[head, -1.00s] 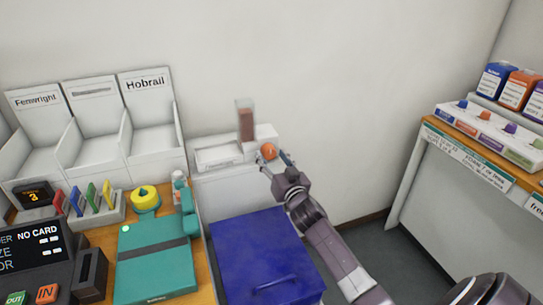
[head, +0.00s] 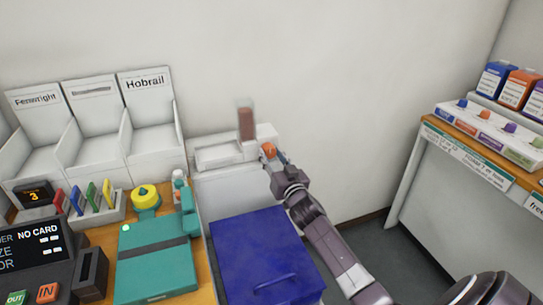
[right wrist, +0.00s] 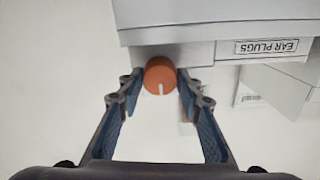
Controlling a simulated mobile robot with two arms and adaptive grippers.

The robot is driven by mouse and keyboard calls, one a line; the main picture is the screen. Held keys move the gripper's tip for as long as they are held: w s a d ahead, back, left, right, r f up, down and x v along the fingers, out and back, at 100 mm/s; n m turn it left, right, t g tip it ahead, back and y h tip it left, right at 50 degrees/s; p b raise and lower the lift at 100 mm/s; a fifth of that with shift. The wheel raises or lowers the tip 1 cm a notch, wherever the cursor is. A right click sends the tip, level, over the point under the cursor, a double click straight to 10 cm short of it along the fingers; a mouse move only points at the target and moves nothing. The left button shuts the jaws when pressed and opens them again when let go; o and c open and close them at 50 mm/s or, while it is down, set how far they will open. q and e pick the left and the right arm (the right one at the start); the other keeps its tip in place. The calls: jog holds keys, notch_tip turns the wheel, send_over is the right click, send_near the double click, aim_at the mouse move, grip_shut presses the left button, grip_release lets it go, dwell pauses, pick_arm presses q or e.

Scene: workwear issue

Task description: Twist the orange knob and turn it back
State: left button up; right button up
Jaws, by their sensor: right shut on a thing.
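The orange knob (head: 268,149) sits on the front of a white ear plug dispenser (head: 222,152) by the back wall. In the right wrist view the knob (right wrist: 160,75) is round, with a white mark pointing to the bottom of the picture. My right gripper (head: 272,156) is at the knob, with one finger on each side of it, shut on it; the gripper (right wrist: 160,82) partly hides the knob in the head view. A clear tube with brown contents (head: 246,124) stands on the dispenser. My left gripper is not in view.
A blue lidded bin (head: 262,248) stands below the dispenser. On the left, a wooden counter holds a teal box (head: 152,262), a yellow round item (head: 146,197) and a card terminal. A shelf with several colored-knob dispensers (head: 490,130) is at right.

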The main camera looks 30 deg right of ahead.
jog(key=n, duration=0.4)
jog(key=shift+r+p, duration=0.1)
jog(key=shift+p, duration=0.2)
jog(key=n, duration=0.9)
jog(key=shift+a, duration=0.1)
jog(key=shift+n, duration=2.3)
jog(key=o, duration=1.2)
jog(key=shift+f, duration=0.2)
jog(key=shift+c, duration=0.2)
